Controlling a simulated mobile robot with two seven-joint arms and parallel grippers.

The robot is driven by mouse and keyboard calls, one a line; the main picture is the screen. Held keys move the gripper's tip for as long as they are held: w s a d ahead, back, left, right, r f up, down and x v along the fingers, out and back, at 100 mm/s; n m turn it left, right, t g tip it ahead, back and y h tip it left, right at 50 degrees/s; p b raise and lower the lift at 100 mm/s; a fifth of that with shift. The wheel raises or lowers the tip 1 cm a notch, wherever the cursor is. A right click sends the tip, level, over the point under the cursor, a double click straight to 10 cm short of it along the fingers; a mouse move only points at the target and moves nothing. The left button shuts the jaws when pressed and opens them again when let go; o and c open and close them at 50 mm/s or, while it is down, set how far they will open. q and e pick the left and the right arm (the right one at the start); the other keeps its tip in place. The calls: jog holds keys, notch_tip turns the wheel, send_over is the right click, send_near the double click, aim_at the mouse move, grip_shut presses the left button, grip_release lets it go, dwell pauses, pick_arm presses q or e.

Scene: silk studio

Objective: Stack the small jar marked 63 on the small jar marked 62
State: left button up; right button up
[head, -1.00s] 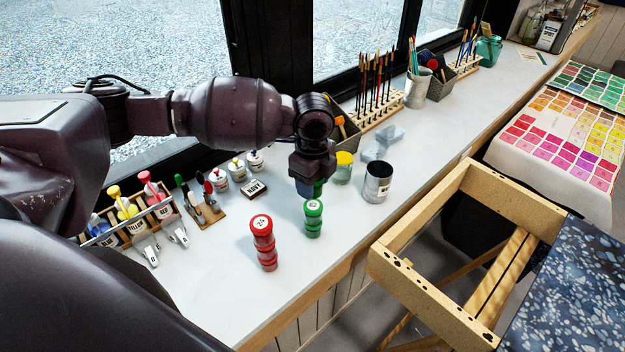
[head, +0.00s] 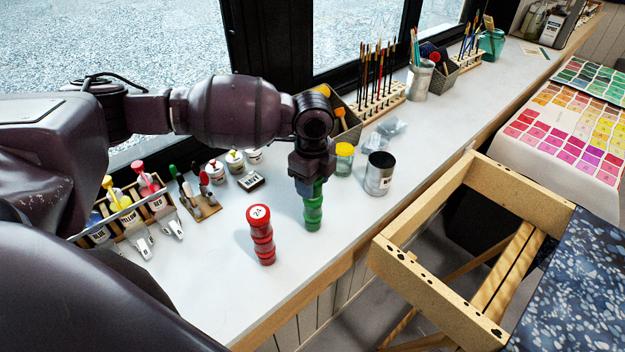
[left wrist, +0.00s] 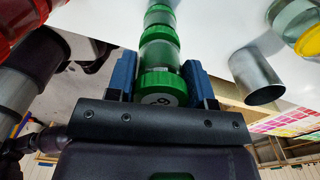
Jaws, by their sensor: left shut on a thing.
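My left gripper (head: 312,184) is shut on a green jar (left wrist: 160,86), with a blue finger on each side of it in the left wrist view. The white label on its lid is partly hidden and I cannot read it surely. The held jar is upright over a column of green jars (head: 313,213), roughly in line with it. I see no clear gap between the held jar and the column; whether they touch is hard to tell. The number on the column's top lid is hidden. My right gripper is not in view.
A red jar stack (head: 262,236) stands left of the green column. A metal can (head: 379,174) and a yellow-lidded jar (head: 344,160) stand to the right and behind. A small black-and-white box (head: 251,181) lies to the left. The counter's front edge is close.

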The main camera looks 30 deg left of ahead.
pick_arm(q)
jog(key=shift+f, duration=0.3)
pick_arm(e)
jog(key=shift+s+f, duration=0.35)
pick_arm(q)
jog(key=shift+f, duration=0.2)
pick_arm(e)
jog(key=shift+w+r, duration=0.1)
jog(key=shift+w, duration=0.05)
pick_arm(q)
jog(key=o, duration=1)
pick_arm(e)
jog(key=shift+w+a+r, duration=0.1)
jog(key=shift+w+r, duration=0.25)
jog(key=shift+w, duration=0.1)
